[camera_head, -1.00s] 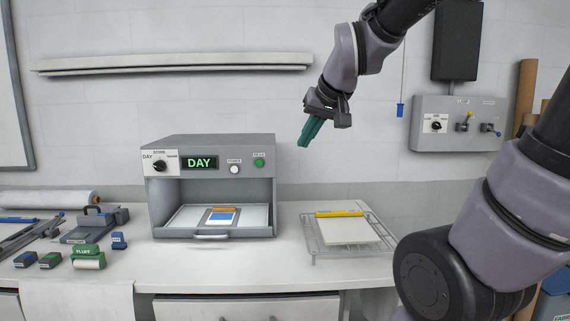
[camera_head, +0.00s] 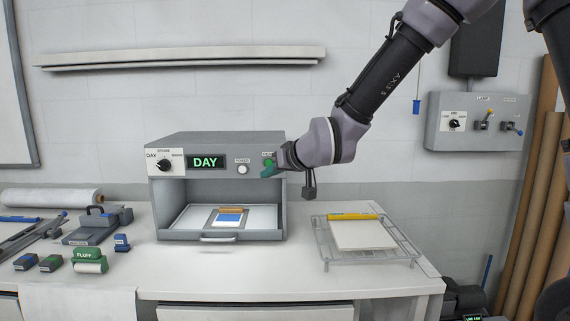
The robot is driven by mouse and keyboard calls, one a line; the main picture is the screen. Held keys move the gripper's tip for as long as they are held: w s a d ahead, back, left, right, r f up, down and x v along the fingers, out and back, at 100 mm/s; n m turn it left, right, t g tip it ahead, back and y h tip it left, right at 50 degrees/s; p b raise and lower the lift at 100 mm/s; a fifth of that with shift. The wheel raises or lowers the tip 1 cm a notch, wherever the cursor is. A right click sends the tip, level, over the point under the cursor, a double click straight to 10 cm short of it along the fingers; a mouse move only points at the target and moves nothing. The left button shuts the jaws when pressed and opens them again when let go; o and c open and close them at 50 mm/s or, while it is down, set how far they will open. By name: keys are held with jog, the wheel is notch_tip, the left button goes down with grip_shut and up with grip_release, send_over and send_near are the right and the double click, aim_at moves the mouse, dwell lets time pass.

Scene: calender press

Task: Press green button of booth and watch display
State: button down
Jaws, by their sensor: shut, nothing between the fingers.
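The grey booth (camera_head: 222,141) stands on the bench, left of centre. Its display (camera_head: 205,161) reads DAY in green letters. A black knob (camera_head: 163,165) is at the left of its front panel, and a white POWER button (camera_head: 242,169) is right of the display.
A tray with a blue and white sample (camera_head: 229,217) lies inside the booth. A wire rack (camera_head: 320,249) with a pale board and yellow bar stands to the right. Tools and stamps, including the green FLUFF one (camera_head: 89,260), lie at the left.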

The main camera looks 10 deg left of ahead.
aim_at(269, 163)
dwell(0.3)
jog(key=w+a, duration=0.2)
jog(key=w, duration=0.6)
jog(key=shift+w, duration=0.3)
jog(key=shift+w+a, duration=0.1)
dwell(1.8)
jog(key=shift+w, duration=0.3)
jog(key=shift+w+a, duration=0.15)
jog(key=shift+w, duration=0.2)
dwell(0.8)
jog(key=shift+s, duration=0.1)
jog(key=shift+s+d, duration=0.2)
jog(key=shift+s, duration=0.45)
